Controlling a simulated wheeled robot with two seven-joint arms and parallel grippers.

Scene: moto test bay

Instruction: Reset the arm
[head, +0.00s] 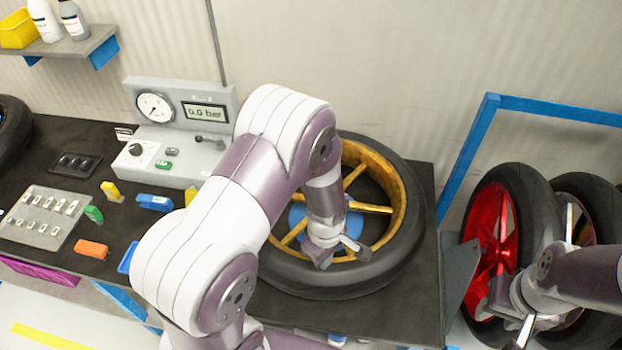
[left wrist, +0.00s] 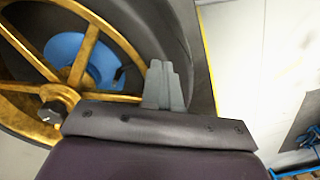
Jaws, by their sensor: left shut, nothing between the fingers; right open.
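My left arm reaches across the middle of the head view. Its gripper (head: 343,252) points down over the near part of a wheel with gold spokes (head: 374,208) and a black tyre, which lies flat on the dark bench. In the left wrist view the left fingers (left wrist: 165,86) are together with nothing between them, over the tyre near the gold rim (left wrist: 82,65). I cannot tell whether they touch the tyre. My right gripper (head: 522,318) is open and empty at the lower right, in front of a red-rimmed wheel (head: 492,240).
A pressure unit (head: 182,120) reading 0.0 bar stands at the back of the bench (head: 120,227). Coloured clips and a grey plate (head: 42,217) lie left of my arm. A blue rack frame (head: 468,150) holds upright wheels on the right. A shelf (head: 78,44) hangs upper left.

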